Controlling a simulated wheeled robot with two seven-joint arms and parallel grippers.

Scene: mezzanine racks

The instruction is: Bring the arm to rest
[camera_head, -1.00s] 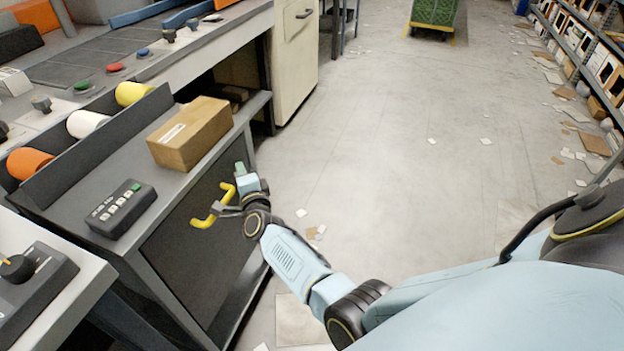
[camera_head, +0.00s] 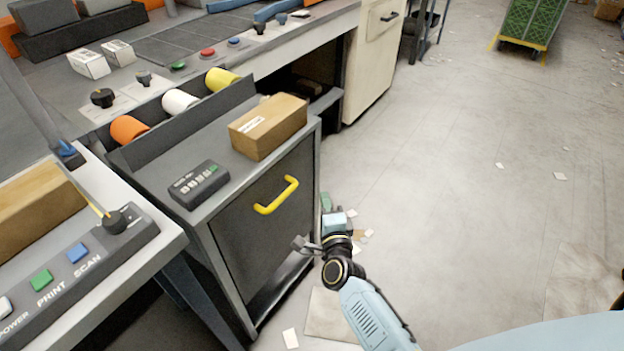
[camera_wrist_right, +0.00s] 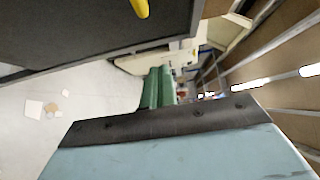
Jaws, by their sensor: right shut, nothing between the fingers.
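My right arm comes in from the bottom of the head view. Its gripper (camera_head: 326,202) has green fingers, is shut and holds nothing. It is to the right of and below the yellow handle (camera_head: 277,195) on the dark front of the grey cabinet, apart from it in the picture. In the right wrist view the green fingers (camera_wrist_right: 158,88) are together, with the floor beyond, and the tip of the yellow handle (camera_wrist_right: 142,8) shows at the top edge. My left gripper is not in view.
A cardboard box (camera_head: 268,128) and a dark keypad (camera_head: 199,184) sit on the cabinet top (camera_head: 232,168). A control bench with a button panel (camera_head: 75,270) stands at the left. A green cart (camera_head: 530,25) is far back. The floor to the right is mostly clear, with scattered paper.

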